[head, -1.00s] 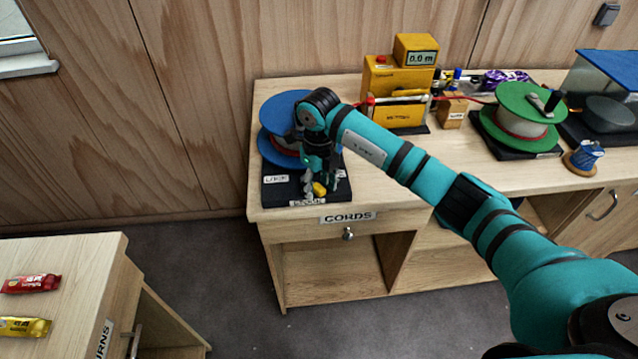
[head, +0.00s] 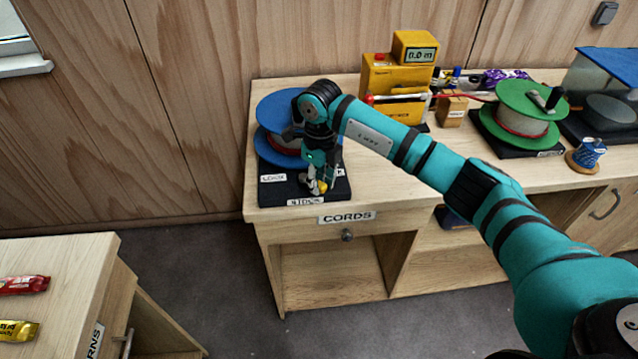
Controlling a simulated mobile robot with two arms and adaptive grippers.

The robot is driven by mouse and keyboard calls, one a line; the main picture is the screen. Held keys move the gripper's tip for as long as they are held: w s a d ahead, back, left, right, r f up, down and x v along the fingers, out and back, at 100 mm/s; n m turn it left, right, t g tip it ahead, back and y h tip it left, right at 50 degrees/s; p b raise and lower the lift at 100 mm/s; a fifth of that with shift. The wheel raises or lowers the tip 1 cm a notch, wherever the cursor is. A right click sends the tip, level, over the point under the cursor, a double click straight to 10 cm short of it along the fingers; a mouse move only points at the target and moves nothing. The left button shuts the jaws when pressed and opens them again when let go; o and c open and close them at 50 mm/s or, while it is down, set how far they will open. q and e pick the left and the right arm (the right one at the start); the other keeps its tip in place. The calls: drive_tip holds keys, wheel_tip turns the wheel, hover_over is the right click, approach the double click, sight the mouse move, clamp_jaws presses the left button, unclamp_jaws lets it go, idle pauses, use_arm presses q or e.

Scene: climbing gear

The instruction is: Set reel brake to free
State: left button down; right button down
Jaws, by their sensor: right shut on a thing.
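The blue reel (head: 274,110) stands on a black base (head: 276,192) at the left end of the bench, with white labels on the base. My right gripper (head: 316,188) points down over the front of this base, in front of the reel. It is shut on the small yellow brake lever (head: 322,186), which shows only partly between the fingers. The gripper hides part of the reel and the label to its right, so the lever's exact setting cannot be read. My left gripper is not in view.
A yellow meter (head: 398,85) reading 0.0 m stands behind to the right. A green reel (head: 518,115) and a blue spool (head: 587,153) are farther right. A side table (head: 70,270) with red and yellow wrapped bars is at lower left. Bench top right of the gripper is clear.

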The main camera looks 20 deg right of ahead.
sight(320, 183)
drive_tip(key=c, duration=1.1)
unclamp_jaws()
wheel_tip(320, 183, up, 12)
drive_tip(key=shift+r, duration=0.1)
